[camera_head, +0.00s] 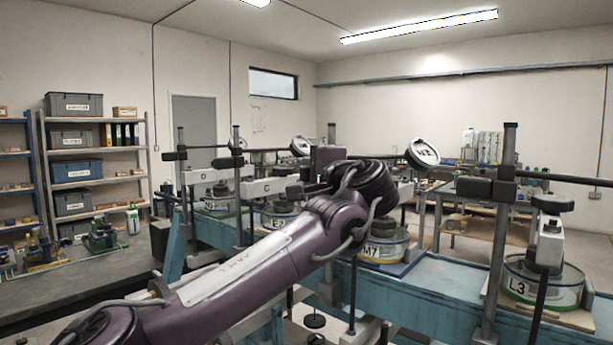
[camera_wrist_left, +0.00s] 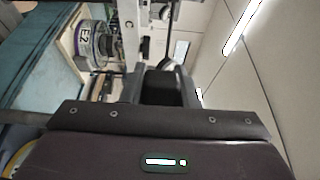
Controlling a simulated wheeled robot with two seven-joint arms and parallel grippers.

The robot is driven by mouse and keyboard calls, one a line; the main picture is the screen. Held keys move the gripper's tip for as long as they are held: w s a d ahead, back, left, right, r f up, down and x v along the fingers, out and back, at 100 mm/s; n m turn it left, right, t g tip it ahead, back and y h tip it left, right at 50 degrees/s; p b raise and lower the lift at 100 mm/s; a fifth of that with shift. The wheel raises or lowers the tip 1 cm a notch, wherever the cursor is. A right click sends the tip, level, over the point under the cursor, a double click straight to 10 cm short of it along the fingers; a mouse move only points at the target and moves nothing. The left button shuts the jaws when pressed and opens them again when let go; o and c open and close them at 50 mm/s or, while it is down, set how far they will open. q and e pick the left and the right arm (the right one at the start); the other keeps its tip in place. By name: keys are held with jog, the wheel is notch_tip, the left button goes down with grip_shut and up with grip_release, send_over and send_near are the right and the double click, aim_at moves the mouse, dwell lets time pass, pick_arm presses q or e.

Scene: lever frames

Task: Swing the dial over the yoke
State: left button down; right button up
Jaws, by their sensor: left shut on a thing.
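A round pale disc (camera_head: 423,153) with dark lettering, which looks like the dial, stands tilted on the far side of my left wrist. A tin labelled M7 (camera_head: 384,247) sits below it on the blue bench. My left arm reaches in from the lower left. My left gripper (camera_head: 325,160) is beyond the wrist, and its dark fingers (camera_wrist_left: 165,88) show in the left wrist view. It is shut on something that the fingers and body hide. I cannot make out a yoke for certain; my arm covers much of the M7 frame. My right gripper is out of view.
Similar lever frames stand along the blue bench (camera_head: 440,285), with a tin labelled L3 (camera_head: 541,284) at right and another tin (camera_head: 283,213) at left. A dark post (camera_head: 500,200) rises at right. A second disc (camera_head: 300,146) stands farther left. Shelves line the left wall.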

pick_arm(q)
jog(key=shift+f, duration=0.1)
jog(key=c, duration=1.1)
grip_release()
jog(key=shift+s+d+b, duration=0.3)
jog(key=shift+s, duration=0.1)
jog(key=shift+b+v, duration=1.15)
jog(key=shift+v, duration=2.3)
